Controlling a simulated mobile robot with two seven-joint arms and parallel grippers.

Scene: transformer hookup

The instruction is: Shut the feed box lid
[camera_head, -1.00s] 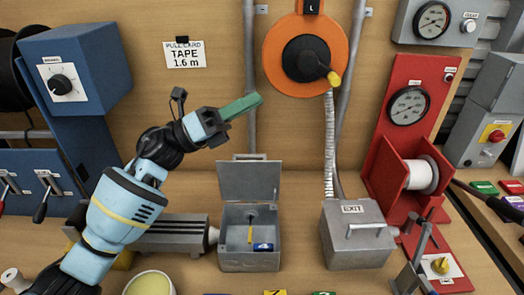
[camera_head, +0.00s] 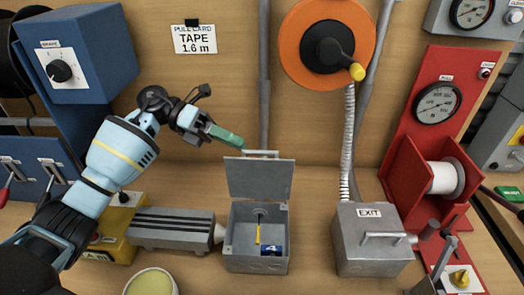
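The feed box (camera_head: 258,262) is a small grey metal box on the bench, left of the box marked EXIT. Its lid (camera_head: 259,179) stands up open at the back, with a handle bar (camera_head: 261,153) along its top edge. Inside are a yellow rod and a blue tag marked 4. My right gripper is out of view.
The EXIT box (camera_head: 372,262) stands shut to the right. A grey ribbed block (camera_head: 172,232) with a nozzle lies left of the feed box. An orange reel (camera_head: 298,40) with a yellow knob hangs above on the wall. A bowl (camera_head: 151,282) stands in front.

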